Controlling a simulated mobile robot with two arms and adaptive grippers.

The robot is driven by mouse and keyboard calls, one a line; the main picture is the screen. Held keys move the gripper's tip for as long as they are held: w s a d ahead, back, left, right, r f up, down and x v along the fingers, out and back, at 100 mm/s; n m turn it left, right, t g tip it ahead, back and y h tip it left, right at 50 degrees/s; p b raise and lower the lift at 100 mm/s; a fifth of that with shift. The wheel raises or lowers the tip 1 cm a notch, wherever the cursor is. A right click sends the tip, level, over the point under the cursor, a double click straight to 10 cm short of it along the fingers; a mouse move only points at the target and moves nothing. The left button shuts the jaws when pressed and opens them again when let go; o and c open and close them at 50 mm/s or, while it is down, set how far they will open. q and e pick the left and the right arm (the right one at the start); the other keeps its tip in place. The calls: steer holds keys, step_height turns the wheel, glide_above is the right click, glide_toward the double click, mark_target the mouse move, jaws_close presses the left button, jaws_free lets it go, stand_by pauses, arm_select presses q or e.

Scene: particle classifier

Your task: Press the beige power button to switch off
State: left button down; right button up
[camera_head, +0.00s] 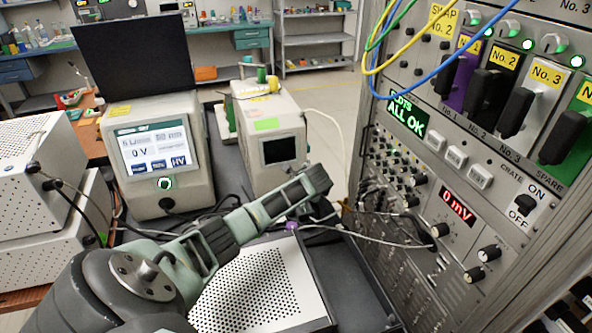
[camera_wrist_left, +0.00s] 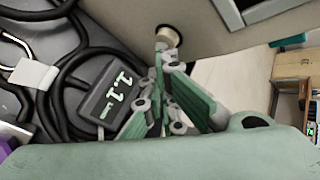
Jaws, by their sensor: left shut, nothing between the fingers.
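The beige power button (camera_wrist_left: 168,37) is a small round knob low on the front of a beige box, seen in the left wrist view. My left gripper (camera_wrist_left: 163,52) is shut and empty, with its fingertips right at the button. I cannot tell whether they touch it. In the head view the beige box (camera_head: 268,117) with a dark screen (camera_head: 280,150) stands behind my left arm. The arm hides the lower front of the box, and the button does not show there. My right gripper is not in view.
A black unit with a lit display (camera_wrist_left: 118,97) and coiled dark cables (camera_wrist_left: 62,75) lie beside the gripper in the wrist view. An instrument rack (camera_head: 462,215) stands close on the right. A device with a lit touchscreen (camera_head: 155,150) stands on the left. A perforated panel (camera_head: 258,290) lies under my arm.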

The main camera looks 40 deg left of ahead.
arm_select(q)
steer(key=shift+s+d+r+p, duration=0.1)
steer(key=shift+s+d+p, duration=0.3)
steer(key=shift+d+p, duration=0.3)
steer(key=shift+d, duration=0.1)
steer(key=d+p, duration=0.1)
steer(key=s+d+p, duration=0.1)
steer(key=d+p, duration=0.1)
steer(key=shift+s+d, duration=0.1)
steer(key=shift+s, duration=0.25)
steer(key=shift+s+d+p, duration=0.25)
steer(key=shift+d+p, duration=0.3)
steer(key=shift+p, duration=0.05)
steer(key=shift+s+d, duration=0.1)
